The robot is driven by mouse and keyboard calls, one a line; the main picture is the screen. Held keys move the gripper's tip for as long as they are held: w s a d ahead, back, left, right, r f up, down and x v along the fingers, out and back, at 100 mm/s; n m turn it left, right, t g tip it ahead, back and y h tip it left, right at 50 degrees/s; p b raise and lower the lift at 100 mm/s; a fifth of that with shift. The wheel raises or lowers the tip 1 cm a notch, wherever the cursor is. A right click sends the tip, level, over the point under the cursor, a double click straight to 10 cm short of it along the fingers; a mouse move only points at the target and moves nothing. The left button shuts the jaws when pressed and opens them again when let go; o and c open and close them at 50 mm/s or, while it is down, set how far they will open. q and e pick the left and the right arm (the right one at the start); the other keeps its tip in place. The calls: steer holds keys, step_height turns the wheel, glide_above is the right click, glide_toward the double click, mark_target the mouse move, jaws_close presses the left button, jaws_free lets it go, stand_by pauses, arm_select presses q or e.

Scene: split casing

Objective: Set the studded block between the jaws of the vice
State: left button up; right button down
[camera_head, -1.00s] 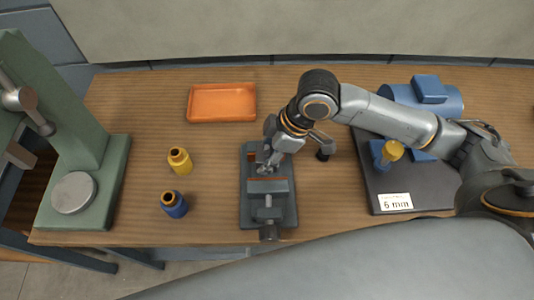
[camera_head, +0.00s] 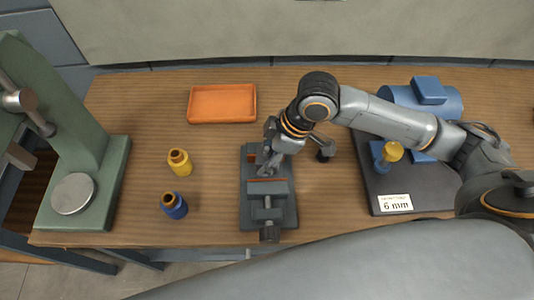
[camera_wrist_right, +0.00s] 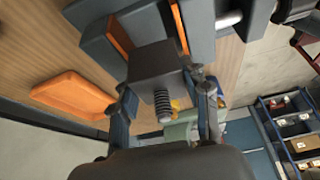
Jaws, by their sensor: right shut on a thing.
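The vice (camera_head: 247,215) stands on the table at the front middle, with orange-faced jaws. My right gripper (camera_head: 266,165) is over the jaw area, pointing down. In the right wrist view, my right gripper (camera_wrist_right: 166,108) is shut on the studded block (camera_wrist_right: 152,64), a dark grey block with a threaded stud facing the camera. The block lines up with the gap between the orange jaw faces (camera_wrist_right: 119,36); how deep it sits there I cannot tell. In the head view the fingers and arm largely hide the block. My left gripper is not in view.
An orange tray (camera_head: 222,104) lies behind the vice. A green press (camera_head: 115,165) is at far left. A dark board with a "6 mm" label (camera_head: 396,203) lies right.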

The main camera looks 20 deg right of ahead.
mark_target(267, 148)
steer(key=shift+a+r+p, duration=0.1)
steer(key=shift+p, duration=0.3)
stand_by(0.6)
steer(key=shift+f+b, duration=0.3)
steer(key=shift+f, duration=0.45)
stand_by(0.8)
steer(key=c, duration=0.6)
jaws_free()
steer(key=shift+s+f, duration=0.1)
steer(key=shift+f, duration=0.05)
step_height(267, 148, up, 8)
steer(key=p, duration=0.9)
